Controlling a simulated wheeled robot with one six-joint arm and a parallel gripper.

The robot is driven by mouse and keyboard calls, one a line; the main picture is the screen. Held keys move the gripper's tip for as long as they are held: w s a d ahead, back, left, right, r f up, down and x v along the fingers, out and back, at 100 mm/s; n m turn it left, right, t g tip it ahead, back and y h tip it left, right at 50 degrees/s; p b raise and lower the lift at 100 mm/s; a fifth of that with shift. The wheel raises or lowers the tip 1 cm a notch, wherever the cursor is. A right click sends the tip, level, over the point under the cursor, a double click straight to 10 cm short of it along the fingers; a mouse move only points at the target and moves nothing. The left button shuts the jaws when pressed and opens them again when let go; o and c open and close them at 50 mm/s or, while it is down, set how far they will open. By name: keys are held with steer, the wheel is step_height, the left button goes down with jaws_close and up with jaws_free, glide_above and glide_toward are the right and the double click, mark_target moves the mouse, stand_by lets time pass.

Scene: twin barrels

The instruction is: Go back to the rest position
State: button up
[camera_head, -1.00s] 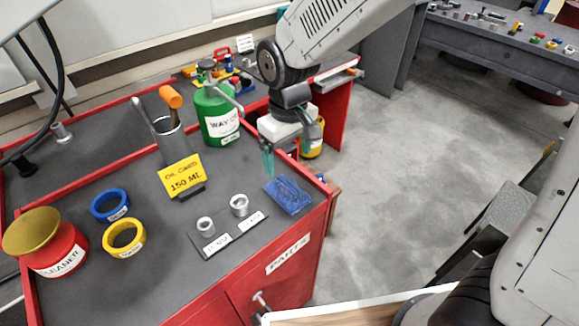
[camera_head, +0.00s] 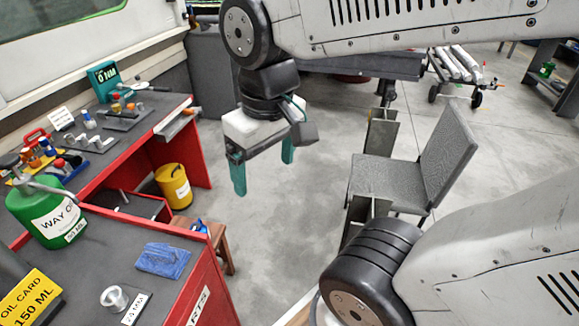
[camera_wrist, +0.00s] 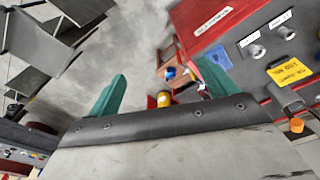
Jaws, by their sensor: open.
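My gripper (camera_head: 263,174) hangs in the upper middle of the head view, over the open floor to the right of the red bench (camera_head: 200,285). Its two green fingers are spread apart with nothing between them. In the wrist view my gripper (camera_wrist: 160,90) also shows both fingers well apart, with floor and a small yellow can between them. It touches nothing that I can see.
A blue cloth (camera_head: 163,260), a green oil can (camera_head: 45,215) and a yellow card (camera_head: 28,300) are on the bench. A yellow bucket (camera_head: 174,187) stands on the floor behind it. A grey chair (camera_head: 420,165) stands at right. Grey floor (camera_head: 290,225) lies clear below my gripper.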

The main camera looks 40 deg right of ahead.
steer(key=shift+m, duration=0.5)
steer(key=s, duration=0.1)
steer(key=s+d, duration=0.2)
steer(key=shift+s+r, duration=0.1)
steer(key=shift+s, duration=0.3)
stand_by(0.4)
